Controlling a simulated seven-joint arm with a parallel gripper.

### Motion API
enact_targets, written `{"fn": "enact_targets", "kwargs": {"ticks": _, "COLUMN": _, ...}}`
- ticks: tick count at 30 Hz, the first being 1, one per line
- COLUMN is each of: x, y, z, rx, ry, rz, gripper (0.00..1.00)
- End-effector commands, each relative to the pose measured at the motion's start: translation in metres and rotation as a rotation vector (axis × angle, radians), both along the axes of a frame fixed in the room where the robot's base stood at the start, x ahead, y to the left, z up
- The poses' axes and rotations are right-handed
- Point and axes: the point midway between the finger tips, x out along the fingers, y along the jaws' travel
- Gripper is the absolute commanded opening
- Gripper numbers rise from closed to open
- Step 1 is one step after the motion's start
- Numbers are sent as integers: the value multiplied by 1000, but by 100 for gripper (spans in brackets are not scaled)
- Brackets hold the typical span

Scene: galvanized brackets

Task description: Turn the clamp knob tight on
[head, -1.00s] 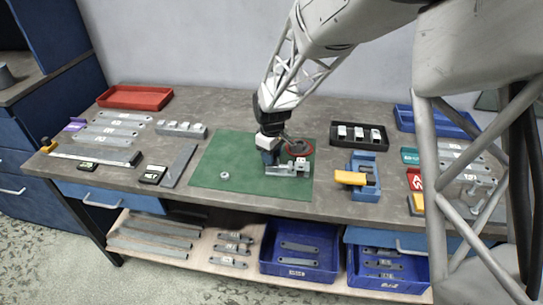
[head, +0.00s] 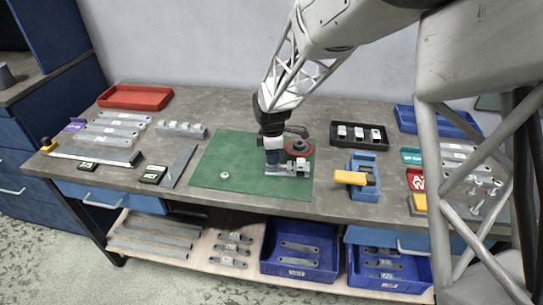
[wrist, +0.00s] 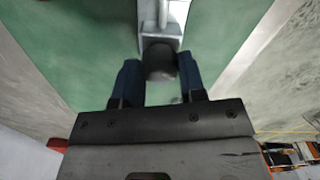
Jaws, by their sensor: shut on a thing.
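The grey clamp (head: 284,171) stands on the green mat (head: 225,160) near its right side. In the wrist view its light grey metal body (wrist: 160,42) shows at the top middle. My gripper (head: 272,160) points down at the left end of the clamp, its blue fingers low over the mat. In the wrist view my gripper (wrist: 160,75) is closed around a dark rounded knob (wrist: 160,60), which sits between the two fingers against the clamp body. The head view does not show the knob clearly behind the fingers.
A dark round piece with a red rim (head: 298,148) is just behind the clamp. A small nut-like ring (head: 225,176) lies on the mat. A black tray (head: 358,136) and a blue holder with a yellow part (head: 364,178) stand to the right. The mat's left part is mostly clear.

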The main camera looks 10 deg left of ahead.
Motion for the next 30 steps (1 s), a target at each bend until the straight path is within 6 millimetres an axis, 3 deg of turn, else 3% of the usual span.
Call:
{"fn": "enact_targets", "kwargs": {"ticks": 12, "x": 0, "y": 0, "z": 0, "rx": 0, "ry": 0, "rz": 310, "gripper": 14}}
{"fn": "enact_targets", "kwargs": {"ticks": 23, "x": 0, "y": 0, "z": 0, "rx": 0, "ry": 0, "rz": 359, "gripper": 14}}
{"fn": "enact_targets", "kwargs": {"ticks": 24, "x": 0, "y": 0, "z": 0, "rx": 0, "ry": 0, "rz": 358, "gripper": 41}}
{"fn": "enact_targets", "kwargs": {"ticks": 27, "x": 0, "y": 0, "z": 0, "rx": 0, "ry": 0, "rz": 358, "gripper": 56}}
{"fn": "enact_targets", "kwargs": {"ticks": 30, "x": 0, "y": 0, "z": 0, "rx": 0, "ry": 0, "rz": 358, "gripper": 59}}
